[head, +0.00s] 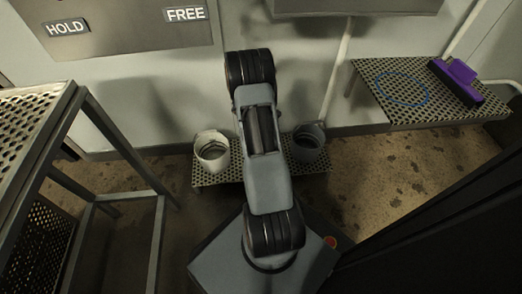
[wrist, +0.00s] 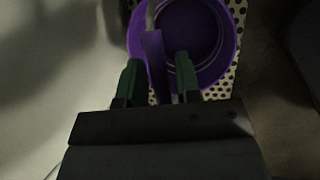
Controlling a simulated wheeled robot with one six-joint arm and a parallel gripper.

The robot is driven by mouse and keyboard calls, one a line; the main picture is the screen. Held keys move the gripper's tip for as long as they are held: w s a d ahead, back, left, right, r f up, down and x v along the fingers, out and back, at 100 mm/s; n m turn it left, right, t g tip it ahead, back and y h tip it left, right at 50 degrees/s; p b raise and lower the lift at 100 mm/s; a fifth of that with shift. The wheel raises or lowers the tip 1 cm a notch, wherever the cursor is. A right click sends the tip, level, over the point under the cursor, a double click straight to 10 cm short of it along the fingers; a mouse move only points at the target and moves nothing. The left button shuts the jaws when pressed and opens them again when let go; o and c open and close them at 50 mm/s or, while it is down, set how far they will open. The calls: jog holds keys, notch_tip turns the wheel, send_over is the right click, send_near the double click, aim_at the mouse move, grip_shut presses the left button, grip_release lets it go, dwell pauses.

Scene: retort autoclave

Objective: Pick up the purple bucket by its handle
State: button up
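The purple bucket (wrist: 229,48) stands on a perforated surface at the top of the wrist view, seen from above. Its grey wire handle with a purple grip (wrist: 155,50) rises toward the camera. My gripper (wrist: 158,64) has two green fingers standing apart, one on each side of the grip. Gaps show between the grip and both fingers, so the gripper looks open around it. In the head view my arm hides the gripper and the purple bucket.
A white bucket (head: 212,156) and a grey bucket (head: 308,141) stand on a low perforated shelf (head: 222,177), either side of my arm. A right-hand shelf (head: 425,110) bears a purple-and-black tool (head: 457,80) and a blue ring (head: 402,89). A metal rack (head: 48,150) stands left.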

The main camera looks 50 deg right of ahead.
grip_shut()
dwell(0.4)
